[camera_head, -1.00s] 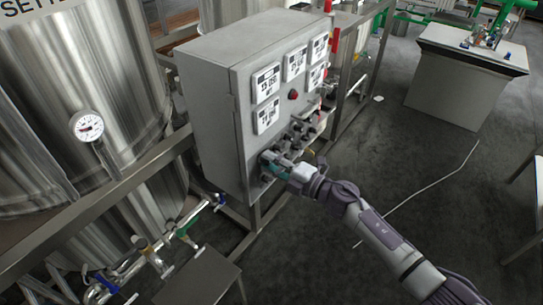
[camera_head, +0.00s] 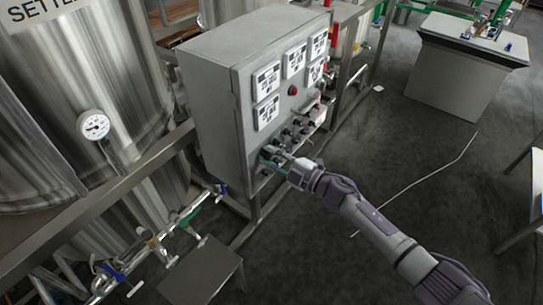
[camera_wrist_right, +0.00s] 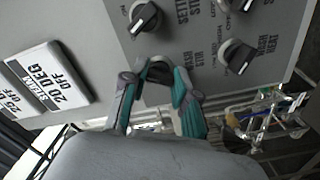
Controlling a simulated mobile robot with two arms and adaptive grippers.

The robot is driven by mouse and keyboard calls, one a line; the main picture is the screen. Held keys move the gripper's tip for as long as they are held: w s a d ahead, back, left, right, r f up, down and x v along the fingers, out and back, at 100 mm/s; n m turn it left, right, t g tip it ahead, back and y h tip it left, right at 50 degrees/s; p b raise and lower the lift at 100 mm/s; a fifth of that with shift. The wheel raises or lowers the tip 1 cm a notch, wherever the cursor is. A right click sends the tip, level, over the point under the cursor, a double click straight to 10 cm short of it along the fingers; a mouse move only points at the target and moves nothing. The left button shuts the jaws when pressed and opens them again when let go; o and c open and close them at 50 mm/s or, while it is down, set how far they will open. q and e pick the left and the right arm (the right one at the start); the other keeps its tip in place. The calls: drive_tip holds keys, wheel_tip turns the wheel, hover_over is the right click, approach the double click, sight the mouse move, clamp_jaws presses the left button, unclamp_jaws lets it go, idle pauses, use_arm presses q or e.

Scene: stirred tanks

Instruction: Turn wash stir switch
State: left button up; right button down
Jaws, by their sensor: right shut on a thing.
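The grey control cabinet (camera_head: 210,115) carries rows of black rotary switches on its front. In the right wrist view, my right gripper (camera_wrist_right: 160,76) has its teal-padded fingers on both sides of a black switch knob (camera_wrist_right: 158,68) and is shut on it. The label beside this knob seems to read "WASH STIR", partly blurred. In the head view, my right gripper (camera_head: 273,162) is at the lower switches, and its fingers hide the knob. My left gripper is not in view.
Neighbouring knobs sit close by: one (camera_wrist_right: 145,16) above and one (camera_wrist_right: 237,56) to the right near a "HEAT" label. White display panels (camera_head: 267,82) and a red button (camera_head: 293,90) are higher up. A steel tank (camera_head: 75,110) stands left; open floor lies right.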

drive_tip(key=shift+f, duration=0.1)
drive_tip(key=c, duration=0.9)
unclamp_jaws()
drive_tip(key=v, duration=1.2)
